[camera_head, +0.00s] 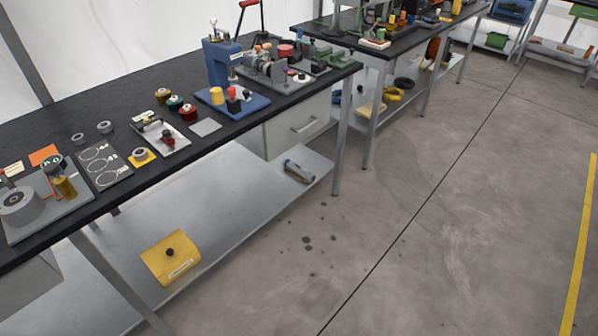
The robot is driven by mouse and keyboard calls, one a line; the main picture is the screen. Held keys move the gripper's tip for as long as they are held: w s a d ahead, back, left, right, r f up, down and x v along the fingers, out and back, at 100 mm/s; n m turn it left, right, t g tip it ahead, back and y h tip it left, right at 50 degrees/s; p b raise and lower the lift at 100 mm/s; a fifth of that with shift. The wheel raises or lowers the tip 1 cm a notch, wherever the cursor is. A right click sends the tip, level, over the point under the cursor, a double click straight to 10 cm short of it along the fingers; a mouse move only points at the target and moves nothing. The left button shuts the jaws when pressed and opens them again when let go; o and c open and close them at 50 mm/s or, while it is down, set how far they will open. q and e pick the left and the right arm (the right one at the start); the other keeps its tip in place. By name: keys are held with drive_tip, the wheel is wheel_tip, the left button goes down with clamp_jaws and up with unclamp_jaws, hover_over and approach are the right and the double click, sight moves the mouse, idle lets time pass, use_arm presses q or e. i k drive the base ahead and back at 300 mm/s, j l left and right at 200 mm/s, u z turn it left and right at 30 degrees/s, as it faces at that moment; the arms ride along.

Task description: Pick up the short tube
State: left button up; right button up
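I cannot tell for sure which thing is the short tube. A grey-blue cylinder-shaped thing (298,171) lies on its side on the lower shelf (225,205) of the near bench, toward its right end. A small brass-coloured cylinder (65,187) stands on a grey plate (78,207) on the bench top at the left. Small grey rings (105,127) lie on the bench top behind a dark panel. Neither of my grippers is in view.
The near bench's black top (110,95) carries several fixtures, including a blue press (217,62). A yellow box (170,257) sits on the lower shelf. A second bench (410,38) stands beyond. The concrete floor (440,220) at the right is clear, with a yellow line (580,250).

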sight(294, 167)
drive_tip(key=i+l+u, duration=0.15)
drive_tip(key=i+l, duration=0.3)
drive_tip(key=i+l+u, duration=0.2)
drive_tip(key=i+l, duration=0.25)
drive_tip(key=l, duration=0.15)
